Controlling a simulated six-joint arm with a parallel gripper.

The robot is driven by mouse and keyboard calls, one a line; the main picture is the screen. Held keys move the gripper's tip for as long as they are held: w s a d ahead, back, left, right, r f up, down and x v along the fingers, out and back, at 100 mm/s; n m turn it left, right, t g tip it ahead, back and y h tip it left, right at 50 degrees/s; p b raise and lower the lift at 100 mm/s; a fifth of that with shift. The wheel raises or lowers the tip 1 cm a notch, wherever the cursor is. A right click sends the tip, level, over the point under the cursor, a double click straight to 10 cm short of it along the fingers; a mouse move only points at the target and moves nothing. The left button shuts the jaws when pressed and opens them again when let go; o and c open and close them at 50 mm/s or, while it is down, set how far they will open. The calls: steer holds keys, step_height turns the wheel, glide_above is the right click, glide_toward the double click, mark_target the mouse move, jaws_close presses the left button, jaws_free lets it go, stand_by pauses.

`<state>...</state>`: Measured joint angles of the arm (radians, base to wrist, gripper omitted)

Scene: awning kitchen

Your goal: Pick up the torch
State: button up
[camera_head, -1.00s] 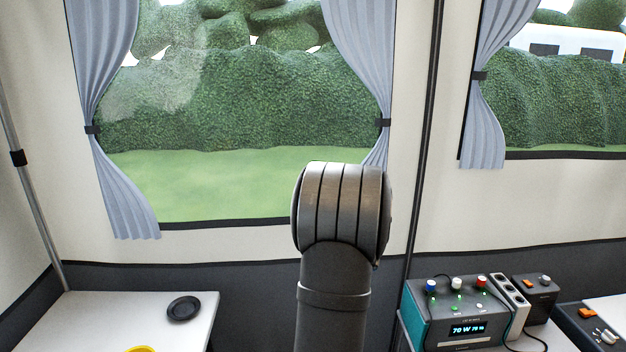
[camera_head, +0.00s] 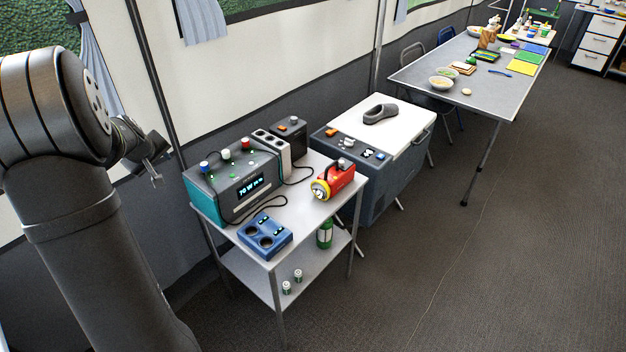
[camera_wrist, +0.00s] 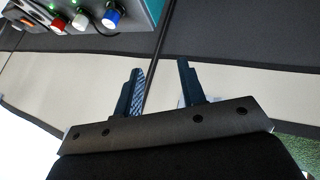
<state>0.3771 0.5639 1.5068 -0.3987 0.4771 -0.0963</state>
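The torch (camera_head: 334,181) is red with a yellow-rimmed lens and a dark handle on top. It lies on the right part of the small white table (camera_head: 309,207), its lens facing the front left. My gripper (camera_head: 156,177) is at the left of the head view, apart from the torch and left of the teal power unit. In the wrist view my gripper (camera_wrist: 163,82) has its two fingers spread with nothing between them. The torch does not show in the wrist view.
The teal power unit (camera_head: 206,208) with coloured knobs, a blue charger (camera_head: 266,235) and a dark box (camera_head: 290,138) share the table. Cables run between them. A grey cool box (camera_head: 368,187) stands just behind. A long table (camera_head: 437,69) is farther right. Floor in front is clear.

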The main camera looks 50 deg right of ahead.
mark_target(334, 162)
steer(key=s+d+r+n+g+h, duration=0.1)
steer(key=s+d+n+g+h, duration=0.25)
steer(key=s+d+n, duration=0.9)
steer(key=s+d+r+n+g+h, duration=0.15)
steer(key=s+d+n+h, duration=0.35)
steer(key=s+d, duration=0.9)
steer(key=w+d+f, duration=0.2)
steer(key=f, duration=0.5)
steer(key=w+d+f, duration=0.1)
steer(key=d+f, duration=0.2)
steer(key=f, duration=0.3)
steer(key=shift+g, duration=0.4)
steer(key=x, duration=1.2)
steer(key=shift+w+r, duration=0.15)
steer(key=shift+s+x, duration=0.2)
steer(key=shift+x, duration=1.1)
steer(key=shift+s+x, duration=0.15)
steer(key=shift+x, duration=1.1)
jaws_close()
steer(key=shift+r+h, duration=0.1)
steer(key=shift+h, duration=0.15)
